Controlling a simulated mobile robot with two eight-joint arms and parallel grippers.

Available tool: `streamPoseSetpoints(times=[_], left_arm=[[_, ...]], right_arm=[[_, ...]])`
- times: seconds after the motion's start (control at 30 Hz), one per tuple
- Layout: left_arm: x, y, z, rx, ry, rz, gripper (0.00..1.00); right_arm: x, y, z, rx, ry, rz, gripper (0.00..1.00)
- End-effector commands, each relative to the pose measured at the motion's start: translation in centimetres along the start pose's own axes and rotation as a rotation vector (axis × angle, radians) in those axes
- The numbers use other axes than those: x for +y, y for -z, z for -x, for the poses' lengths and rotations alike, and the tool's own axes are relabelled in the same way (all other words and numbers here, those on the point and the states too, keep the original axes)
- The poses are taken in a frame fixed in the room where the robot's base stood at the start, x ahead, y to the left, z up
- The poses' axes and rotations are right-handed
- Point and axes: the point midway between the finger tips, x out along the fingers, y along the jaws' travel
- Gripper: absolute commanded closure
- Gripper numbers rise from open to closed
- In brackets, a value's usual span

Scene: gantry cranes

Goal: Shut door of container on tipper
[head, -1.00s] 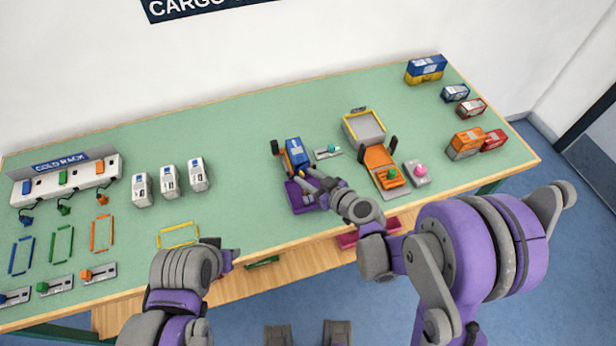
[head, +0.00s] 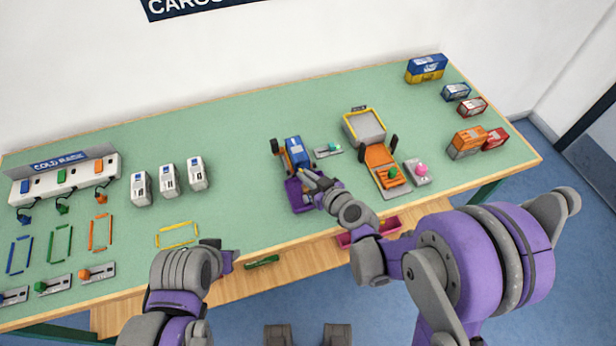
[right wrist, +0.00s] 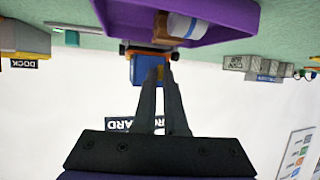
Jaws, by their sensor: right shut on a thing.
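The blue container (head: 297,153) sits on the small orange tipper (head: 277,147) at the middle of the table, behind a purple tray (head: 296,199). In the right wrist view the container (right wrist: 143,70) appears beyond my fingertips. My right gripper (head: 309,176) reaches the near end of the container. Its fingers (right wrist: 160,76) are closed on a small yellowish part there, which seems to belong to the door. The fingers hide most of the door, so its angle does not show. My left gripper (head: 236,254) hangs at the table's front edge, away from the tipper; its jaws are unclear.
A brown and white object (right wrist: 180,25) lies in the purple tray in the right wrist view. A grey slider panel (head: 328,151) is just right of the tipper.

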Motion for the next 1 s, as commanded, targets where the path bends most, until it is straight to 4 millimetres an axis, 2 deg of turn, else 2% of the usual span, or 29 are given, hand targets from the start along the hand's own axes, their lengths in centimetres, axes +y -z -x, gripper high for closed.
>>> streamPoseSetpoints(times=[0.03,0.3,0.8,0.83,1.0], left_arm=[[0.0,-0.5,-0.7,-0.003,0.000,0.000,0.60],[0.0,-1.5,-2.1,-0.009,0.000,0.000,0.60],[0.0,-1.7,-2.4,-0.010,0.000,0.000,0.60],[0.0,-1.7,-2.4,-0.010,0.000,0.000,0.60],[0.0,-1.7,-2.4,-0.010,0.000,0.000,0.60]], right_arm=[[-0.4,-0.5,-0.2,-0.004,-0.022,-0.006,1.00],[-0.7,-0.4,-0.5,-0.010,-0.121,-0.049,1.00],[-0.7,0.3,-0.5,0.009,-0.153,-0.063,1.00],[-0.7,0.3,-0.5,0.009,-0.154,-0.063,0.89],[-0.7,0.3,-0.5,0.009,-0.153,-0.063,0.60]])
